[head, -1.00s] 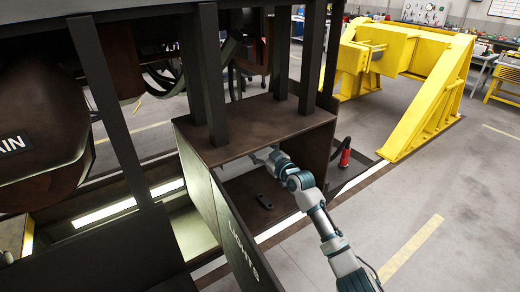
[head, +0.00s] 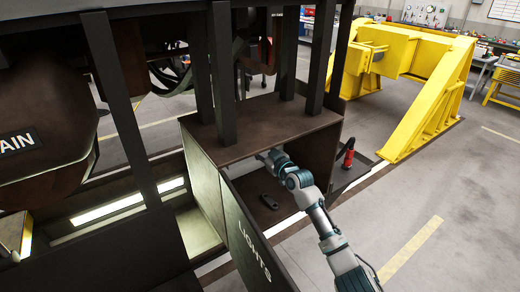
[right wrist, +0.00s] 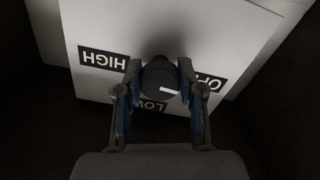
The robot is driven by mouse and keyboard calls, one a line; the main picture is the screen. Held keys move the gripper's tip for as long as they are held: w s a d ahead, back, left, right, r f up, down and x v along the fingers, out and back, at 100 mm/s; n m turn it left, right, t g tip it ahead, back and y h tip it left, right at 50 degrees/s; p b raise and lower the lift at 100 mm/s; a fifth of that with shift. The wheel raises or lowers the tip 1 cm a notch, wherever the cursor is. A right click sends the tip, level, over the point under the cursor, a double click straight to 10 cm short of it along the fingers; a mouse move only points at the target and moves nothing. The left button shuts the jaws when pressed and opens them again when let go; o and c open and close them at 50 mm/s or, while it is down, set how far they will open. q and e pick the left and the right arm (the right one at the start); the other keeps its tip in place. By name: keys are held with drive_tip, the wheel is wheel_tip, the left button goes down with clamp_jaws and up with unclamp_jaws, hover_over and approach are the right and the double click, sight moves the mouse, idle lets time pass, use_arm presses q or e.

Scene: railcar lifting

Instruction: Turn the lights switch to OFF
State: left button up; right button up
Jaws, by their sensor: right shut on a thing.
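The lights switch is a dark round knob (right wrist: 160,78) with a short white mark, in front of a white plate (right wrist: 150,45) in the right wrist view. My right gripper (right wrist: 160,97) is shut on the knob, one finger each side. In the head view my right arm reaches into the open box (head: 262,135), whose top hides the switch. My left gripper is out of view.
The open door, marked LIGHTS (head: 255,252), stands at the box's near left. A small dark object (head: 269,201) lies on the box floor. Dark posts rise above the box. A red extinguisher (head: 348,158) and yellow stand (head: 435,100) are to the right, with clear floor nearby.

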drive_tip(key=shift+f, duration=0.1)
drive_tip(key=shift+f+n+b, duration=0.1)
drive_tip(key=shift+n+b, duration=0.4)
drive_tip(key=shift+b, duration=0.35)
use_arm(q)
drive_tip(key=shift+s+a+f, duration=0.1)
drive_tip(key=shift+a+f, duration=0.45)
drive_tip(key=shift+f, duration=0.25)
use_arm(e)
drive_tip(key=o, duration=0.9)
drive_tip(key=shift+o, duration=1.2)
drive_tip(key=shift+s+r, duration=0.1)
drive_tip(key=shift+r, duration=0.15)
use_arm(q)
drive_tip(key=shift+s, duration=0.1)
use_arm(e)
drive_tip(key=shift+d, duration=0.1)
